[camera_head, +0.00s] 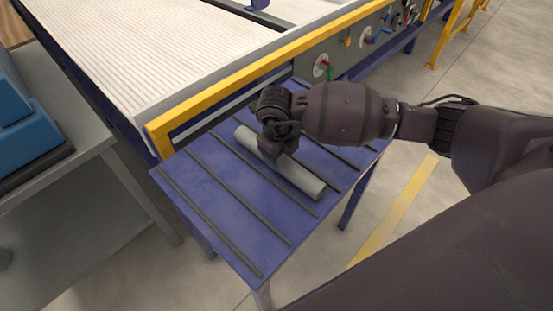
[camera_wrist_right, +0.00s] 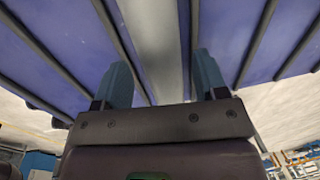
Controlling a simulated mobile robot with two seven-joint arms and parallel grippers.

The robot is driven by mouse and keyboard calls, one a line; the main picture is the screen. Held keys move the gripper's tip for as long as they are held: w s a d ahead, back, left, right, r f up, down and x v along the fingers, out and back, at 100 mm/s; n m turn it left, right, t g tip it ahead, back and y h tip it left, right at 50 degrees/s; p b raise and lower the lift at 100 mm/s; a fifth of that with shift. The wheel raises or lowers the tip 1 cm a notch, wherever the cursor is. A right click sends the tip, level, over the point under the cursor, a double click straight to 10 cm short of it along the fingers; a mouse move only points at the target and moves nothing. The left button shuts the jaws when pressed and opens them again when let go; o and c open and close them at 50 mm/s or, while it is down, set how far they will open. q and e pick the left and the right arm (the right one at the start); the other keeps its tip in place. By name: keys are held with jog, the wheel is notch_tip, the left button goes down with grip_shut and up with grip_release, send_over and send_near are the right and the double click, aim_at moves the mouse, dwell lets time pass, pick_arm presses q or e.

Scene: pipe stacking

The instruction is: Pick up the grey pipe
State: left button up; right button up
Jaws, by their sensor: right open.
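The grey pipe (camera_head: 301,179) lies on the blue table (camera_head: 222,224), between dark strips that run along the top. My right gripper (camera_head: 278,150) is over the pipe, left of its middle, and hides part of it. In the right wrist view the pipe (camera_wrist_right: 153,45) runs between the two open fingers of my right gripper (camera_wrist_right: 163,85), with room on both sides. I cannot tell how far the fingertips are above the table. My left gripper is not in view.
A conveyor with a yellow edge rail (camera_head: 250,72) stands right behind the blue table. A grey table (camera_head: 75,150) with blue bins (camera_head: 30,135) is at the left. The table's near left part is bare except for the strips.

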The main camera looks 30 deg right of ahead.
aim_at(281, 158)
notch_tip(281, 158, down, 4)
jog(key=shift+w+d+f+b, duration=0.1)
jog(key=shift+d+f+b, duration=0.05)
jog(key=shift+b, duration=0.3)
jog(key=c, duration=0.8)
